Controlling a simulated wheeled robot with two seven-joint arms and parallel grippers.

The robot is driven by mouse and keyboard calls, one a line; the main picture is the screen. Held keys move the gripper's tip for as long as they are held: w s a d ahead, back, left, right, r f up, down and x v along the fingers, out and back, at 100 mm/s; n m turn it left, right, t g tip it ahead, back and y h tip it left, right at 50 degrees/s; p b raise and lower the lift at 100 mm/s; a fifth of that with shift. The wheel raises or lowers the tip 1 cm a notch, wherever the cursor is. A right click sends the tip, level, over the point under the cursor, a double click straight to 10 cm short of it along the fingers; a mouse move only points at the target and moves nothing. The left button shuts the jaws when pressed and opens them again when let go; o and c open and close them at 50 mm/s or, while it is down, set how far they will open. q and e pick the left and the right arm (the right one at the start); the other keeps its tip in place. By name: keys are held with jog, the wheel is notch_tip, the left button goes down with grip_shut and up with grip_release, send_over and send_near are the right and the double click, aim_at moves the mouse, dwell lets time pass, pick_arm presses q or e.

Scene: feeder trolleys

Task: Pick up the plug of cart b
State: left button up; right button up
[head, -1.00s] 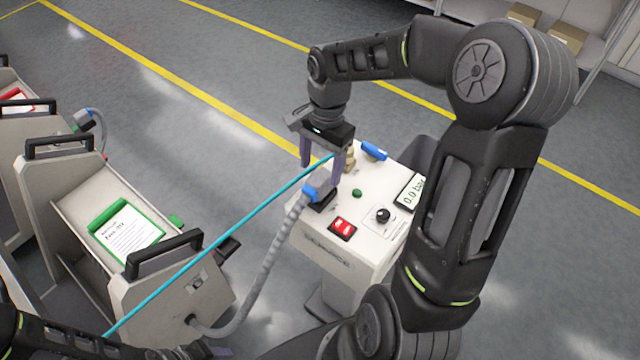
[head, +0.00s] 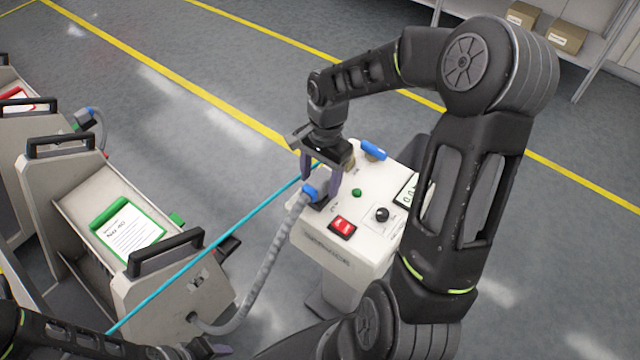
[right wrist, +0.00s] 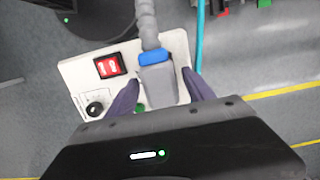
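The plug with a blue collar (head: 310,191) sits at the left edge of the white service unit (head: 318,248), on the end of a grey ribbed hose (head: 262,279). The hose runs to the front of the nearest cart (head: 150,299), which bears a green-framed card; no letter b is readable. My right gripper (head: 320,184) is open above the unit, its fingers down on either side of the plug. In the right wrist view the grey plug body (right wrist: 158,86) lies between the spread fingers, with gaps beside it. My left gripper (head: 215,349) is low at the bottom edge, its fingers mostly hidden.
A cyan line (head: 258,208) stretches from the lower left to behind my right gripper. The unit's top carries a red switch (head: 342,224), a black knob (head: 383,214) and a blue handle (head: 373,150). More carts stand at the left. Open floor lies behind.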

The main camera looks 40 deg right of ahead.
grip_shut()
dwell(0.4)
